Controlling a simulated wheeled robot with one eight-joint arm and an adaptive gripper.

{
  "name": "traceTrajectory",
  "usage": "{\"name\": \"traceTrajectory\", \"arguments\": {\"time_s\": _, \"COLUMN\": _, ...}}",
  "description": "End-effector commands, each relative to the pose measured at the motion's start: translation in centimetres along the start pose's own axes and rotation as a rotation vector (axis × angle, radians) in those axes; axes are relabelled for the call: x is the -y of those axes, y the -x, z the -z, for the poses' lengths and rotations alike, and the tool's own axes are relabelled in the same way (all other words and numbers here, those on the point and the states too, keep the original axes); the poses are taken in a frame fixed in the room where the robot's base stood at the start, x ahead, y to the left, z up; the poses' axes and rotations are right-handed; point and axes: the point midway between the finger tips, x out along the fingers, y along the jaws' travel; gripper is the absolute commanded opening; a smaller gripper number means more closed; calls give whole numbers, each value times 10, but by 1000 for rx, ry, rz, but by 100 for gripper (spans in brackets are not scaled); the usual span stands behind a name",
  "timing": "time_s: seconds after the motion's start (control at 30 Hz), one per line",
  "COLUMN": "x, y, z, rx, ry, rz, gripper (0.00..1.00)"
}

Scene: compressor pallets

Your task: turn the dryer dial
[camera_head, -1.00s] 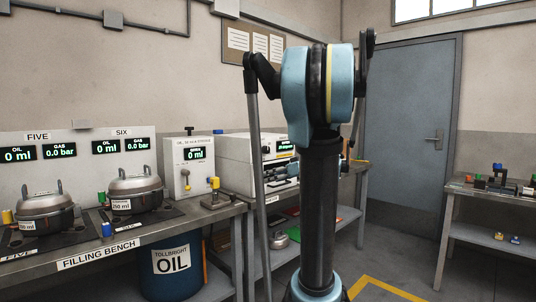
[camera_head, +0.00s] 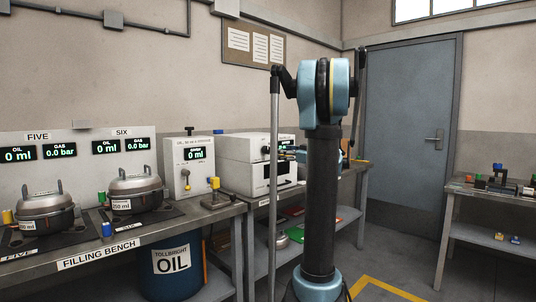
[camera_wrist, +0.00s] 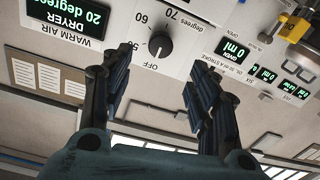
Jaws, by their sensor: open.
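The dryer dial (camera_wrist: 160,45) is a round black knob on a white panel in the wrist view, which is upside down. Marks for OFF, 50, 60 and 70 surround it. A pale mark on the knob appears to lie on the side towards OFF. The dryer display (camera_wrist: 68,14) reads 20 degrees. My gripper (camera_wrist: 156,66) is open, with one finger on each side of the dial's column in the picture; contact with the dial does not show. In the head view the white dryer (camera_head: 240,165) stands behind my arm, and the dial cannot be made out.
A unit with an oil display (camera_head: 195,155) stands left of the dryer. The filling bench (camera_head: 150,243) holds two metal compressors (camera_head: 135,190). An oil drum (camera_head: 172,268) stands below it. Another table (camera_head: 458,187) with small parts is at right; the floor before the door (camera_head: 405,130) looks clear.

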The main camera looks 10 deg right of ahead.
Motion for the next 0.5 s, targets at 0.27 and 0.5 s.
{"name": "traceTrajectory", "arguments": {"time_s": 0.27, "x": 1, "y": -51, "z": 0, "rx": 0, "ry": 0, "rz": 4, "gripper": 55}}
{"name": "traceTrajectory", "arguments": {"time_s": 0.5, "x": 1, "y": -89, "z": 0, "rx": 0, "ry": 0, "rz": 3, "gripper": 55}}
